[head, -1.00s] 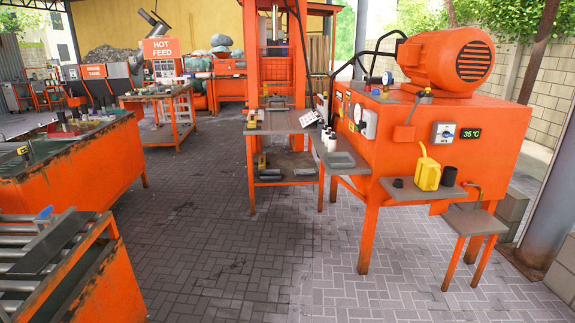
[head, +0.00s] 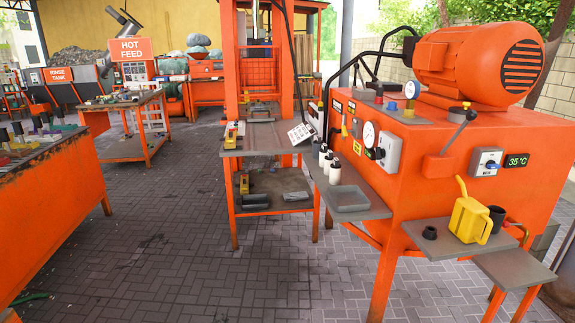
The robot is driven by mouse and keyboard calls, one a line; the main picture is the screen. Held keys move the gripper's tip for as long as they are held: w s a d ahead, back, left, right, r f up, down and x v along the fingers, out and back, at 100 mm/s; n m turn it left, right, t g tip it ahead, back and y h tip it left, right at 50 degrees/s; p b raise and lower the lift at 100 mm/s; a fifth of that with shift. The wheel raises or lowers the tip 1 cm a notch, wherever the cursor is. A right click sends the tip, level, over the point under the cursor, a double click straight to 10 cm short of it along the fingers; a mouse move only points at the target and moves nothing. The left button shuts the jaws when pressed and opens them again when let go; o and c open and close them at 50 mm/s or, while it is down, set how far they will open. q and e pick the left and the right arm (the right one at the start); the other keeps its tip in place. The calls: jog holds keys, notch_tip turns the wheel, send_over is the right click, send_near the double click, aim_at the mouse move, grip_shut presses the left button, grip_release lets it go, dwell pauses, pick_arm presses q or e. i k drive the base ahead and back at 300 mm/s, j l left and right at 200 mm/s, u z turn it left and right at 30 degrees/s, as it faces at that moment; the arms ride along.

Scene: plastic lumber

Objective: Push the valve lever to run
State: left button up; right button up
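A large orange power unit (head: 470,140) with a motor on top stands at the right in the head view. A grey lever (head: 459,131) with a dark knob at its upper end tilts up and to the right from an orange block (head: 438,165) on the unit's front. It looks like the valve lever, but no run marking is readable beside it. A grey switch box (head: 486,161) with a blue dial and a 35 °C display (head: 517,161) sit to its right. Neither of my grippers is in view.
Shelves in front of the unit hold a yellow can (head: 470,215), a black cup (head: 496,215) and a grey tray (head: 348,199). An orange press (head: 291,60) stands left of the unit. An orange bench (head: 60,200) is at the left. The paved floor (head: 180,250) between is clear.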

aim_at(357, 66)
jog(key=i+j+z, duration=0.45)
jog(key=i, duration=0.3)
jog(key=i+j+z, duration=0.45)
jog(key=i, duration=0.25)
jog(key=i+j+z, duration=0.1)
jog(key=z, duration=0.3)
jog(key=i+j+z, duration=0.1)
jog(key=z, duration=0.35)
jog(key=i+j+z, duration=0.1)
jog(key=j, duration=0.25)
jog(key=i+j+z, duration=0.15)
jog(key=j, duration=0.2)
jog(key=j+z, duration=0.1)
jog(key=j, duration=0.25)
jog(key=i+j, duration=0.1)
jog(key=j, duration=0.35)
jog(key=i+j, duration=0.15)
jog(key=j, duration=0.3)
jog(key=l+z, duration=0.05)
